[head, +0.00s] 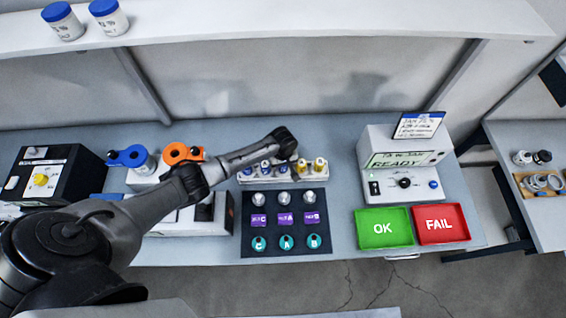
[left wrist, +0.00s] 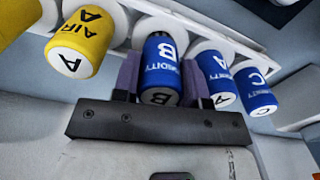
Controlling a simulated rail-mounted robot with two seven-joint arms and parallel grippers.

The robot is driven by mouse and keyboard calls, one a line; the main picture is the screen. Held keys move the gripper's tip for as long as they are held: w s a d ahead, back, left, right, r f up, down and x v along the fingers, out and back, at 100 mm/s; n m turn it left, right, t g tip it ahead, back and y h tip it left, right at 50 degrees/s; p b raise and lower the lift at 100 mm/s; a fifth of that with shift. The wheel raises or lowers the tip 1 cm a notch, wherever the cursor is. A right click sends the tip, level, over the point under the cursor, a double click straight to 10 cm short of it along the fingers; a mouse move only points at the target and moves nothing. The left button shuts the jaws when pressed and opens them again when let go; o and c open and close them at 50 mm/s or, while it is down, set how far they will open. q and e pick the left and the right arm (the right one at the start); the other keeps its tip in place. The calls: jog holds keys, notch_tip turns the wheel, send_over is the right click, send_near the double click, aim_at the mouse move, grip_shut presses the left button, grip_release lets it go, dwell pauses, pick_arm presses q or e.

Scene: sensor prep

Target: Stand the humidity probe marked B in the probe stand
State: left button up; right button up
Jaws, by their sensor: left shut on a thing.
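The humidity probe marked B (left wrist: 162,68) is a blue cylinder with white lettering, in the left wrist view. It stands at a round white socket of the white rack (left wrist: 209,47), in line with its neighbours; I cannot tell how deep it sits. My left gripper (left wrist: 160,88) is shut on it, one purple-grey finger on each side. In the head view my left gripper (head: 284,146) is over the rack (head: 263,181) and partly hides the probes. I cannot tell for certain which fixture is the probe stand. My right gripper is not in view.
Blue probes A (left wrist: 216,78) and C (left wrist: 256,90) and a yellow probe A (left wrist: 76,50) stand close by. A dark mat (head: 283,228) with purple blocks and teal discs lies in front. Blue (head: 129,155) and orange (head: 180,152) ring holders are left; green (head: 370,240) and red (head: 428,236) trays right.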

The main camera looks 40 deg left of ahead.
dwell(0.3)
pick_arm(q)
jog(key=shift+f, duration=0.5)
dwell(0.7)
jog(key=o, duration=1)
jog(key=shift+o, duration=0.6)
jog(key=shift+o, duration=0.8)
jog(key=shift+r, duration=0.1)
